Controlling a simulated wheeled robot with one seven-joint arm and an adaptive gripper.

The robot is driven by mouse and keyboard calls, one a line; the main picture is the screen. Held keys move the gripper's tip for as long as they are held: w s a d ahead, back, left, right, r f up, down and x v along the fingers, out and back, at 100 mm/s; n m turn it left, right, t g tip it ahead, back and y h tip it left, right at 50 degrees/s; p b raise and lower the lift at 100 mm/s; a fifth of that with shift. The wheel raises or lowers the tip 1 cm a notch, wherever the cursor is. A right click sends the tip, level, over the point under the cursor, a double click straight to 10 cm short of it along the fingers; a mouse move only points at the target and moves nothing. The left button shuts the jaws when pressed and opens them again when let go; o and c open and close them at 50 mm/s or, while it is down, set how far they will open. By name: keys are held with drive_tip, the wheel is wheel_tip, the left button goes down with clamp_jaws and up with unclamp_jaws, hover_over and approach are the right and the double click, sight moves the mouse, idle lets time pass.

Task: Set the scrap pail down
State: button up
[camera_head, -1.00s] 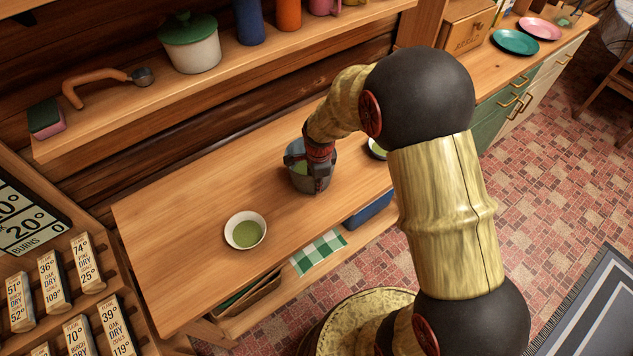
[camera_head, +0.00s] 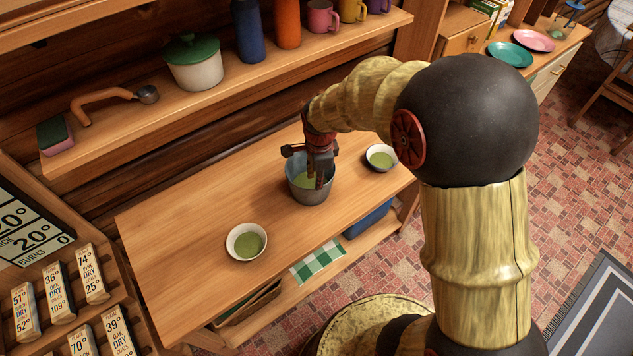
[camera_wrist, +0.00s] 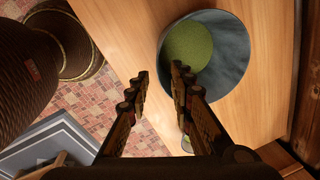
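The scrap pail (camera_head: 312,194) is a grey metal bucket with green contents, standing upright on the wooden worktop (camera_head: 190,232). My gripper (camera_head: 319,177) is over the pail's opening in the head view. In the wrist view my gripper (camera_wrist: 160,80) is open, its two fingers clearly apart. The near wall of the pail (camera_wrist: 228,45) lies in line with the gap between them, and the right finger overlaps the pail's inside. I cannot tell how far the fingertips are above the rim.
White bowls with green contents stand left (camera_head: 246,242) and right (camera_head: 381,158) of the pail. A shelf (camera_head: 180,110) behind holds a lidded pot (camera_head: 196,66), a blue bottle (camera_head: 247,30) and an orange one. The worktop's left part is clear. A checked cloth (camera_head: 318,259) lies below.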

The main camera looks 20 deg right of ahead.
drive_tip(key=s+r+n+t, duration=0.1)
drive_tip(key=s+r+n, duration=0.55)
drive_tip(key=r, duration=0.35)
drive_tip(key=s+r+n+t, duration=0.2)
drive_tip(key=s+r+n, duration=0.4)
drive_tip(key=s+r, duration=0.3)
drive_tip(key=s+r+n+t, duration=0.1)
drive_tip(key=s+r+n, duration=0.3)
drive_tip(key=s+n, duration=0.2)
drive_tip(key=shift+s+d, duration=0.15)
drive_tip(key=shift+s, duration=0.45)
drive_tip(key=shift+d, duration=0.1)
